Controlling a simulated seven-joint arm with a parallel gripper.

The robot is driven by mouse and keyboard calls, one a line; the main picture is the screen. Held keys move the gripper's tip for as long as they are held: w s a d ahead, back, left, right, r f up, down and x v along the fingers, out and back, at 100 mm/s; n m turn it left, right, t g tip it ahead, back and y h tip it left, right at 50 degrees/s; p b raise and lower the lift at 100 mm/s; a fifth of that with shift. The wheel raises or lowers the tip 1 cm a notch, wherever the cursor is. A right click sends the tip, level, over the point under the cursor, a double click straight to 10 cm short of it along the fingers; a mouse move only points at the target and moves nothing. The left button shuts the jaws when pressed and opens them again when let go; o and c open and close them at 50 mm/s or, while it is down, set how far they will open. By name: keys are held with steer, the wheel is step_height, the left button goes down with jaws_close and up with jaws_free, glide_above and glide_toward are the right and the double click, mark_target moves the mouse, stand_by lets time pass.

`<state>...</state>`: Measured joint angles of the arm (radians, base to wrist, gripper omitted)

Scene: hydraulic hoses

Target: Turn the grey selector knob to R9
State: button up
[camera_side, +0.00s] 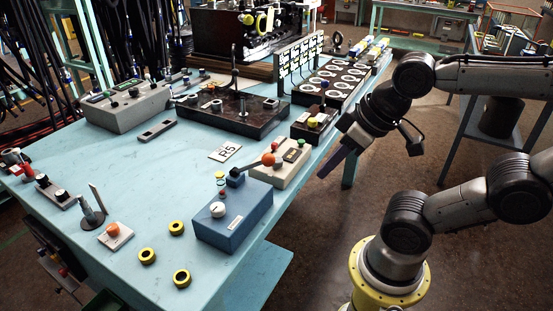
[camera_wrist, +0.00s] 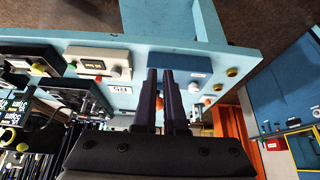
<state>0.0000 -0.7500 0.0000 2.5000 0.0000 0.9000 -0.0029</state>
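The blue box (camera_side: 233,215) stands near the table's front right edge. A pale grey round knob (camera_side: 217,210) with a small mark sits on its top; the mark's setting is too small to read. The knob also shows in the wrist view (camera_wrist: 194,87), just right of my fingers. A white card (camera_side: 225,151) on the table behind the box reads R5, not R9. My gripper (camera_side: 328,170) is in the air right of the box, beyond the table edge, apart from the knob. In the wrist view its fingers (camera_wrist: 160,72) are slightly apart with nothing between them.
A lever with an orange ball (camera_side: 268,159) rises at the blue box's back end. A beige box (camera_side: 284,163) stands close behind. Yellow-black rings (camera_side: 147,256) lie left of the blue box. A black panel (camera_side: 232,113) stands farther back. The table's middle left is clear.

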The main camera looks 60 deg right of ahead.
steer(key=shift+o, duration=1.2)
steer(key=shift+s+f, duration=0.1)
steer(key=shift+o, duration=1.1)
steer(key=shift+r+n, duration=0.4)
steer(key=shift+n, duration=0.2)
steer(key=o, duration=0.4)
steer(key=w+r, duration=0.1)
steer(key=w+r+n, duration=0.1)
steer(key=r, duration=0.1)
steer(key=w+d+r+n+g, duration=0.1)
steer(key=shift+w+r, duration=0.25)
steer(key=g, duration=0.5)
glide_above(277, 160)
step_height(277, 160, down, 3)
step_height(277, 160, down, 13)
steer(key=shift+d+f, duration=0.1)
jaws_close()
